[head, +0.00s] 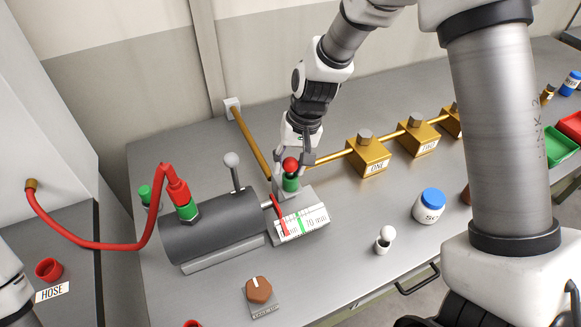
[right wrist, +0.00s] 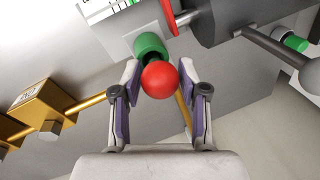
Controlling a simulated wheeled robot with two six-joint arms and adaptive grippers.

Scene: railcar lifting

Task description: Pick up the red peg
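The red peg shows as a round red head (head: 290,164) above a green collar (head: 290,183) on the grey block beside the cylinder. In the right wrist view the red head (right wrist: 160,80) sits between the fingers, with the green collar (right wrist: 150,46) behind it. My right gripper (head: 293,163) points down over the peg. Its fingers are apart on both sides of the red head, and in the right wrist view (right wrist: 160,92) gaps show at each side. The peg's lower part is hidden. My left gripper is not in view.
A grey cylinder (head: 212,228) with a lever (head: 234,172) and a red hose (head: 110,246) stands left. A scale plate (head: 301,223) lies in front of the peg. Brass blocks (head: 369,157) on a pipe run right. A blue-capped jar (head: 429,206) stands at front right.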

